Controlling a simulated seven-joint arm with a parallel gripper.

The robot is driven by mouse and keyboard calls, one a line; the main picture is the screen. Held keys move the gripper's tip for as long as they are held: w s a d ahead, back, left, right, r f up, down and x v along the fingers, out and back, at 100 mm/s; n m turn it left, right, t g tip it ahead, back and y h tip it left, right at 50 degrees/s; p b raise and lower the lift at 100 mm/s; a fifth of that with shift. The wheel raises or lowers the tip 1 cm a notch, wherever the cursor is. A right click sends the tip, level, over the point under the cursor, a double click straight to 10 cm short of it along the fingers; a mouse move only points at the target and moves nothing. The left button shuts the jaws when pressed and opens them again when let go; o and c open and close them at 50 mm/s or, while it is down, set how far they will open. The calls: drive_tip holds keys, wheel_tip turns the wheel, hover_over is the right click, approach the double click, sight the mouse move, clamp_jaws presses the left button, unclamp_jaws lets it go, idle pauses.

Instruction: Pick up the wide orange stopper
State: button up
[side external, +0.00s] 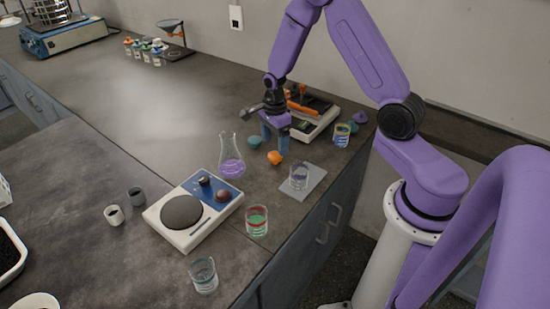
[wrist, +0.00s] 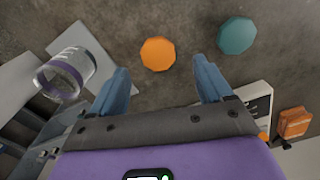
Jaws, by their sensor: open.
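The orange stopper (side external: 275,158) stands on the dark bench below my gripper. In the wrist view the orange stopper (wrist: 158,54) shows as a wide faceted disc, between the lines of the two fingers and beyond their tips. My gripper (side external: 274,133) has blue fingers. It is open and empty above the bench; the fingers also show spread apart in the wrist view (wrist: 162,75). No contact with the stopper is visible.
A teal stopper (wrist: 237,35) lies beside the orange one. A beaker (side external: 299,177) stands on a grey pad (side external: 314,183). An Erlenmeyer flask with purple liquid (side external: 231,168) is to the left. A scale-like device (side external: 318,122) with an orange item stands behind.

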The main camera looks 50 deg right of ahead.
sight(275, 155)
drive_tip(key=shift+s+f, duration=0.15)
drive_tip(key=shift+f, duration=2.1)
drive_tip(key=c, duration=1.1)
